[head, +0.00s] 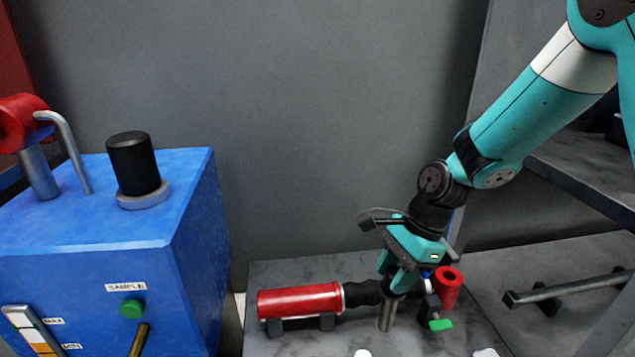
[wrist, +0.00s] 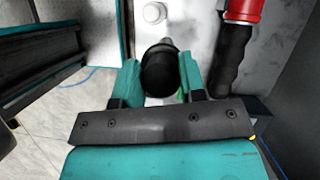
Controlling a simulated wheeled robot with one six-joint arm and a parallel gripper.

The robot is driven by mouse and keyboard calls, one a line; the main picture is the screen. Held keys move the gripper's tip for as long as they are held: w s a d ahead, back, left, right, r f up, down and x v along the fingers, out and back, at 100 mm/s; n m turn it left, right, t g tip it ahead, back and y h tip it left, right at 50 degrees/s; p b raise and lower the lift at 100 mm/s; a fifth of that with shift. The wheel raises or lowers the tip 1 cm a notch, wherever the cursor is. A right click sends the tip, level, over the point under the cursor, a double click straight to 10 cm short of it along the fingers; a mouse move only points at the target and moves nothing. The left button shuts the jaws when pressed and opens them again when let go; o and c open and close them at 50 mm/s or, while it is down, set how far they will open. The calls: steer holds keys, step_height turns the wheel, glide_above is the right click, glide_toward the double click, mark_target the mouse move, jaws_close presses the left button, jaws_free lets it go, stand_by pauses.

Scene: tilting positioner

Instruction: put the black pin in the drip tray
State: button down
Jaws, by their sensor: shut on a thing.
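My gripper (head: 397,284) is shut on an upright pin above the grey bench at the lower middle of the head view. The pin's grey metal shank (head: 387,316) shows below the fingers. In the wrist view the pin's round black head (wrist: 160,70) sits between the two teal fingers, with a grey tip beyond it. I cannot tell from these views whether the pin's lower end touches the bench. I cannot make out a drip tray in either view.
A red-and-black handled tool (head: 300,300) lies on a cradle left of the pin. A red ring-shaped part (head: 447,287) and a green knob (head: 440,325) are close on the right. A blue cabinet (head: 190,250) with a black cylinder (head: 133,165) on top stands at left.

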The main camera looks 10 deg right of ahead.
steer(key=shift+w+d+f+n, duration=0.15)
steer(key=shift+d+f+n, duration=0.1)
steer(key=shift+d+n, duration=0.15)
steer(key=w+d+f+n+g+h, duration=0.1)
steer(key=d+f+n+g+h, duration=0.35)
steer(key=d+n, duration=0.6)
step_height(320, 180, up, 8)
steer(key=s+a+n+p, duration=0.1)
steer(key=n+p, duration=0.3)
steer(key=p, duration=1.3)
steer(key=shift+s+a+f+t+p, duration=0.15)
steer(key=shift+s+t+p, duration=0.2)
steer(key=shift+t, duration=0.1)
steer(key=shift+f, duration=0.1)
